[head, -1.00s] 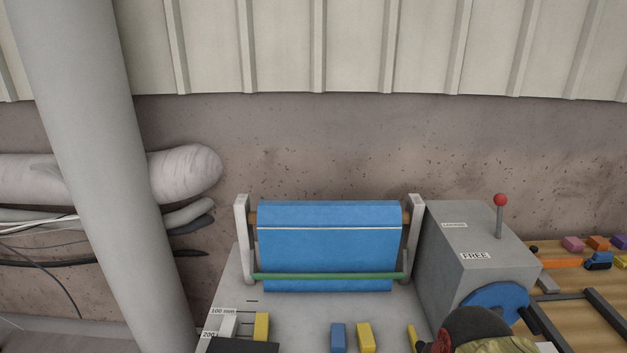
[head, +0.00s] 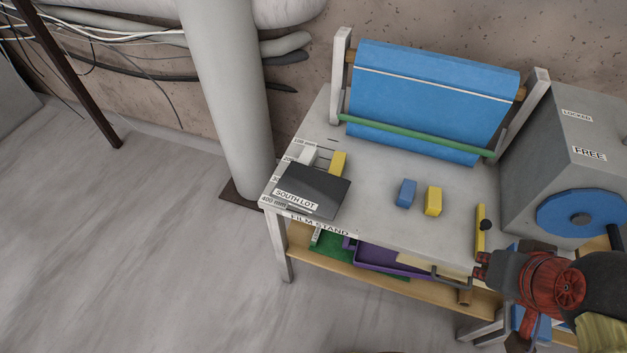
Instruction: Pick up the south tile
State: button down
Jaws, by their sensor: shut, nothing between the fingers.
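A dark flat square (head: 318,184) lies on the left end of the grey table, with a "SOUTH LOT" label (head: 296,199) at its front. I cannot tell whether this square is the tile itself or a base for it. A yellow block (head: 338,163) and a white block (head: 308,155) stand at its back edge. My gripper (head: 482,267) is at the table's front right edge, well to the right of the dark square. It is shut and empty, and its fingertips show small.
A blue roll (head: 430,95) with a green bar (head: 415,135) stands at the back. Blue (head: 405,193) and yellow (head: 433,201) blocks sit mid-table. A grey locker box (head: 562,135) stands right. A purple tray (head: 385,262) is on the shelf below. Table between the square and blue block is clear.

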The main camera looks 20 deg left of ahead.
aim_at(312, 190)
jog(key=k+j+z, duration=0.25)
jog(key=k, duration=0.2)
jog(key=k+j+z, duration=0.2)
jog(key=k, duration=0.3)
jog(key=j, duration=0.1)
